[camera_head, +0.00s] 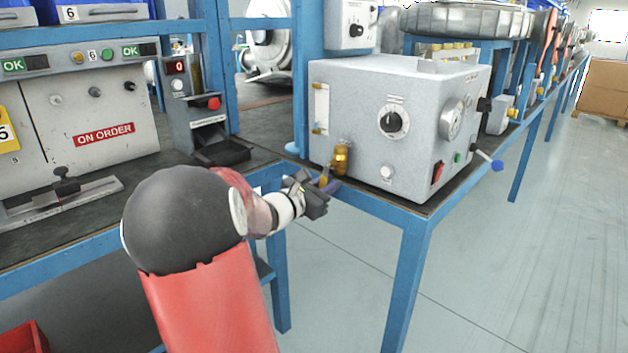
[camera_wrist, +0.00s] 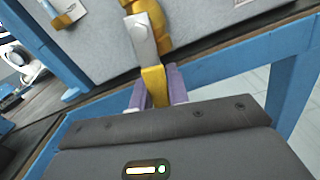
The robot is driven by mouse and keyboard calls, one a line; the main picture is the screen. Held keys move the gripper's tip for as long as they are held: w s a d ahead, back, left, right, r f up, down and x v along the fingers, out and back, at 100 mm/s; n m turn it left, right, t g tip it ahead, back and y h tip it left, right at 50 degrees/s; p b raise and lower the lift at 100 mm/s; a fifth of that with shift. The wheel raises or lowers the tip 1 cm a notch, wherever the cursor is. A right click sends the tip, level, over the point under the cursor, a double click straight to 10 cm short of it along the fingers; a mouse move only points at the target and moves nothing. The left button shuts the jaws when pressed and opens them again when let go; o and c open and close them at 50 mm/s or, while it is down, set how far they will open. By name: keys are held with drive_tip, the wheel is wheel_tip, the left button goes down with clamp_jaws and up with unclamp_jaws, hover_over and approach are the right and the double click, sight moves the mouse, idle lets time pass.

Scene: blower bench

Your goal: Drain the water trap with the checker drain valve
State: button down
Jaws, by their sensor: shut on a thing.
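The checker (camera_head: 345,95) is a grey speckled box with a dial, a round gauge and a red switch, standing on the bench corner. A brass-coloured water trap (camera_head: 341,158) sits low on its left front; its brass body also shows at the top of the wrist view (camera_wrist: 155,20). The drain valve's yellow handle (camera_wrist: 154,84) hangs from a grey piece below the trap. My gripper (camera_head: 322,185) is at the bench edge under the trap. In the wrist view, its purple fingers (camera_wrist: 158,88) are shut on the yellow handle. The handle's lower end is hidden between them.
The blue bench edge (camera_wrist: 215,68) runs close behind my fingers. A lever with a blue knob (camera_head: 497,165) sticks out at the checker's right. A black tray (camera_head: 222,153) and an ON ORDER station (camera_head: 100,110) stand left.

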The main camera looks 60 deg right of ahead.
drive_tip(key=shift+s+n, duration=0.1)
drive_tip(key=shift+n, duration=0.2)
drive_tip(key=c, duration=1.3)
unclamp_jaws()
drive_tip(key=shift+c, duration=0.2)
drive_tip(key=v, duration=0.8)
drive_tip(key=shift+s+d, duration=0.1)
